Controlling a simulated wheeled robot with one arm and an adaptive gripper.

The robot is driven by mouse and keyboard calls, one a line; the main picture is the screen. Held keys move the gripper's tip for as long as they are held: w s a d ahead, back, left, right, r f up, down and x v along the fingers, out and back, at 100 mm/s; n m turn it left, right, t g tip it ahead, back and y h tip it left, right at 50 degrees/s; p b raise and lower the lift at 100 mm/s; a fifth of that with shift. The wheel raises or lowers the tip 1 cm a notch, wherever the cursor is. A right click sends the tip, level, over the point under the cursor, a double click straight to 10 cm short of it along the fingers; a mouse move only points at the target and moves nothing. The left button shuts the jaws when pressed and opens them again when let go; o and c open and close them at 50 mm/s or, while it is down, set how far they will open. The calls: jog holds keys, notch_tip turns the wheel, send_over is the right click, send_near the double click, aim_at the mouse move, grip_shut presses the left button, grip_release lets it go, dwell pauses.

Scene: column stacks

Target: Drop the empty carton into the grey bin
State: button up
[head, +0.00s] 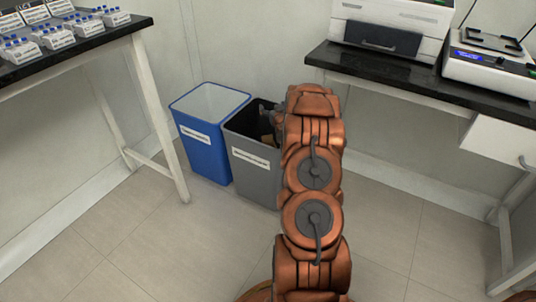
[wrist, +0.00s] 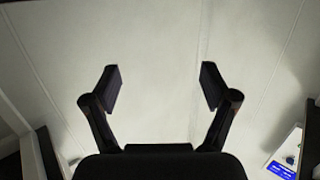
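The grey bin (head: 252,170) stands on the floor against the wall, with a white label on its front. My arm covers its right side. My gripper (wrist: 158,88) is open, with nothing between its two fingers in the wrist view, only pale wall beyond. In the head view my gripper is mostly hidden behind my arm, at the bin's right side. A small tan patch (head: 266,140) shows inside the bin's opening beside my arm. It may be the carton, but too little shows to be sure.
A blue bin (head: 209,140) stands directly left of the grey one. A dark-topped bench (head: 75,55) with vial racks is at left. Another bench (head: 400,83) with a printer-like machine (head: 392,28) and an instrument (head: 490,63) is at right. The floor in front is clear.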

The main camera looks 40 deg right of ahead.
jog(key=shift+r, duration=0.1)
dwell(0.3)
notch_tip(320, 180, up, 10)
dwell(0.6)
